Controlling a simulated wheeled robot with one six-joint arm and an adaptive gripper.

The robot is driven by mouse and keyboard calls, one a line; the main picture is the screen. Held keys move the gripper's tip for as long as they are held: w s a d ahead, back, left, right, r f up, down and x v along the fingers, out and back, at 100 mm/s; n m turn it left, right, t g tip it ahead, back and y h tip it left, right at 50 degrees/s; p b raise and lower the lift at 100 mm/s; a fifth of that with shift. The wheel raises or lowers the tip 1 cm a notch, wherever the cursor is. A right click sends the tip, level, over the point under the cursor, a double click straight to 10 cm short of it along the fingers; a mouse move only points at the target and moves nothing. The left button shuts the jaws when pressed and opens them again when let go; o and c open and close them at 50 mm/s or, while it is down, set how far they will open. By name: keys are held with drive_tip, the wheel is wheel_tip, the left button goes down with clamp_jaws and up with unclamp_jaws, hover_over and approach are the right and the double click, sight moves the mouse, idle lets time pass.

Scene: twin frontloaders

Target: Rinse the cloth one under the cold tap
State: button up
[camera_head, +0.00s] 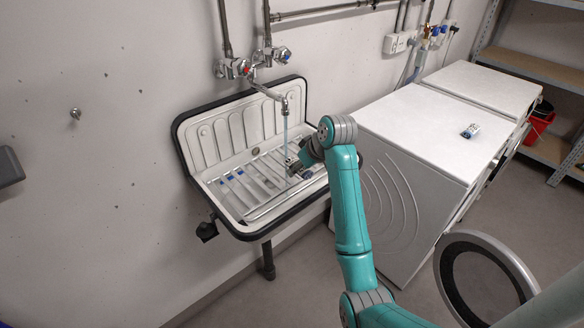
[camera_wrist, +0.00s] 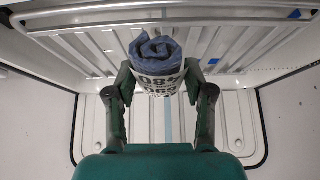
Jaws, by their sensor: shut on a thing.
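A rolled blue cloth (camera_wrist: 155,48) with a white printed band is held between the two fingers of my gripper (camera_wrist: 158,76) in the wrist view. My gripper (camera_head: 297,170) is low over the sink basin (camera_head: 232,212) in the head view, where the cloth is too small to make out clearly. The tap (camera_head: 284,100) has its spout over the basin. A thin bluish stream of water (camera_head: 286,130) falls from it close to my gripper. Whether the water touches the cloth I cannot tell. A red-marked knob (camera_head: 243,68) and a blue-marked knob (camera_head: 283,55) sit on the wall.
Two white frontloaders stand right of the sink, the nearer one (camera_head: 410,115) close to my arm. A small blue-and-white roll (camera_head: 470,131) lies on its top. A red bucket (camera_head: 538,127) is on the shelf at right. The floor in front is mostly clear.

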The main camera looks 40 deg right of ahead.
sight(308, 178)
drive_tip(key=shift+s+r, duration=0.2)
drive_tip(key=shift+s, duration=1.15)
drive_tip(key=shift+s+r, duration=0.2)
drive_tip(key=shift+s, duration=1.15)
drive_tip(key=shift+d, duration=0.1)
